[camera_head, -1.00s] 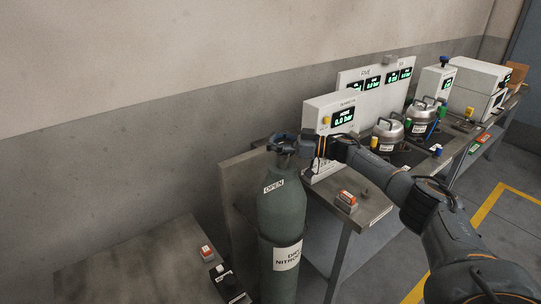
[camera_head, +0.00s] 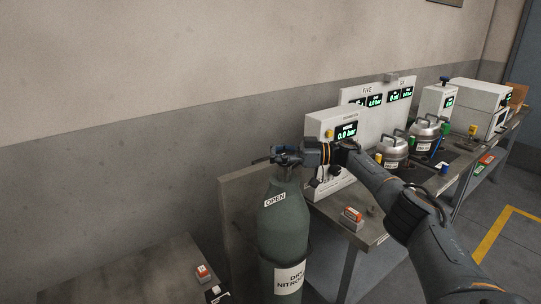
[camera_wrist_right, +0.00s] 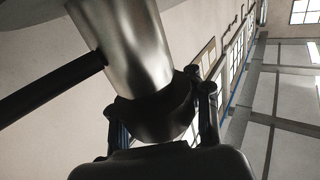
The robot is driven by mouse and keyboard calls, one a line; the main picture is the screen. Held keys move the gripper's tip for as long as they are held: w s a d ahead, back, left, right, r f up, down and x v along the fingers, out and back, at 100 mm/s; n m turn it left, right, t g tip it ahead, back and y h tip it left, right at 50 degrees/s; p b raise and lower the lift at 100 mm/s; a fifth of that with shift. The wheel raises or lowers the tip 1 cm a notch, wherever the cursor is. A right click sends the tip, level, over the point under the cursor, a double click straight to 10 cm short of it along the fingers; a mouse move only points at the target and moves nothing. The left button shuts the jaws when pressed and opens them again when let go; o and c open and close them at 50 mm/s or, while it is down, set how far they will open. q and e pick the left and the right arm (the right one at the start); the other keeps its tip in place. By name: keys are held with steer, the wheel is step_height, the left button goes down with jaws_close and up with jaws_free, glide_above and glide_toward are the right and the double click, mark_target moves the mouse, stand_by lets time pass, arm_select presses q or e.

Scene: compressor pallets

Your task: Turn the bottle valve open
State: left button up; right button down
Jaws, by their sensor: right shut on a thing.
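The nitrogen bottle (camera_head: 283,225) stands upright between the wooden board and the metal bench, with an "OPEN" label on its shoulder. Its valve (camera_head: 284,158) is at the top, largely covered by my right gripper (camera_head: 287,155). In the right wrist view, my right gripper (camera_wrist_right: 163,125) is shut on a dark rounded part of the valve (camera_wrist_right: 150,112), one finger on each side. A bright metal cylinder (camera_wrist_right: 130,45) and a dark bar run out from that part. How far the valve is turned cannot be told. My left gripper is in neither view.
A white box (camera_head: 335,132) with a green "0.0 bar" display stands on the metal bench (camera_head: 365,236) right behind the valve. A red-and-white switch (camera_head: 352,216) sits on the bench's near end. A low table (camera_head: 130,275) is at the lower left. Metal pots (camera_head: 392,150) stand farther right.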

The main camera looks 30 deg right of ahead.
steer(key=c, duration=1.3)
jaws_free()
steer(key=shift+s+d+f, duration=0.1)
steer(key=shift+f, duration=0.1)
steer(key=o, duration=0.4)
steer(key=shift+d+r, duration=0.1)
steer(key=shift+o, duration=0.2)
steer(key=shift+v, duration=3.7)
steer(key=shift+o, duration=0.2)
